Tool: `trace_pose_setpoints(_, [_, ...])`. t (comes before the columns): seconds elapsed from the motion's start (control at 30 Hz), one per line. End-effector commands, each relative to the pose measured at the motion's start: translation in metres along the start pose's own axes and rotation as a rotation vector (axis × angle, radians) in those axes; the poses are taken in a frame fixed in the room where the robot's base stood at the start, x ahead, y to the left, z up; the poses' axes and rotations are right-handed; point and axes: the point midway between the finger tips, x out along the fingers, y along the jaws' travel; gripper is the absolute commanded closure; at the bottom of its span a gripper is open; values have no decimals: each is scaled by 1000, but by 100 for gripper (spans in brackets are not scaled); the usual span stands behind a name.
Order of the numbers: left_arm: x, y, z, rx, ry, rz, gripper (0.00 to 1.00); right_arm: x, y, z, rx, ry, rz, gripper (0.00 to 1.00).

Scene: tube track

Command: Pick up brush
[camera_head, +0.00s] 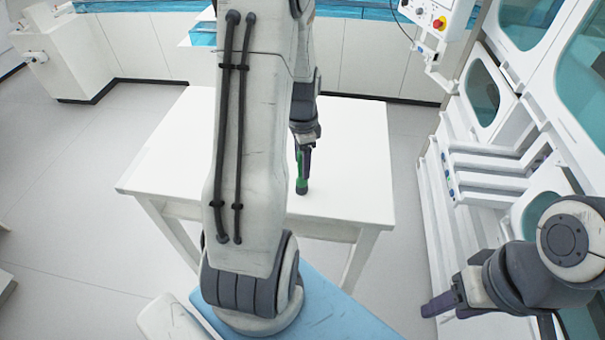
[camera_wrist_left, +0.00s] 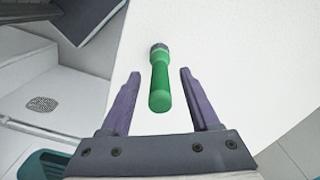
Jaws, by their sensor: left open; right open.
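The brush has a green handle and a dark end, and it is near the right part of the white table in the head view (camera_head: 301,183). In the left wrist view the brush (camera_wrist_left: 160,82) lies between the two purple fingers, with its dark end pointing away. My left gripper (camera_wrist_left: 159,76) is open, with a visible gap on each side of the handle. In the head view my left gripper (camera_head: 304,158) is at the brush and partly covers it. My right gripper (camera_head: 440,308) is open and empty at the lower right, away from the table.
The white table (camera_head: 155,165) is otherwise bare where it shows, but my left arm hides its middle. White wall units (camera_head: 485,160) with railings stand on the right. A white cabinet (camera_head: 65,55) stands at the back left. Grey floor (camera_head: 70,190) is open on the left.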

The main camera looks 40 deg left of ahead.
Motion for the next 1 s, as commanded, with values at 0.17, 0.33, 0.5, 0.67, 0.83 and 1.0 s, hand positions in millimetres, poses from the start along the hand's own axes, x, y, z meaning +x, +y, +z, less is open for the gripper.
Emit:
trace_pose_setpoints(0.17, [24, 1, 3, 2, -3, 6, 38, -12, -1, -1, -2, 0, 0, 48])
trace_pose_setpoints(0.33, [35, 1, 1, 4, -1, 2, 38, -14, -1, -1, -3, 0, 0, 48])
trace_pose_setpoints(0.5, [36, 1, 1, 3, 0, 1, 38, -13, -1, -1, -3, 0, 0, 48])
trace_pose_setpoints(0.67, [35, 1, 1, 3, 0, 1, 87, -13, -1, -1, -2, 0, 0, 48])
trace_pose_setpoints(0.83, [35, 1, 1, 3, 0, 1, 100, -13, -1, -1, -2, 0, 0, 48])
trace_pose_setpoints(1.0, [35, 0, 1, 3, 0, 1, 100, -13, -1, -1, -2, 0, 0, 48])
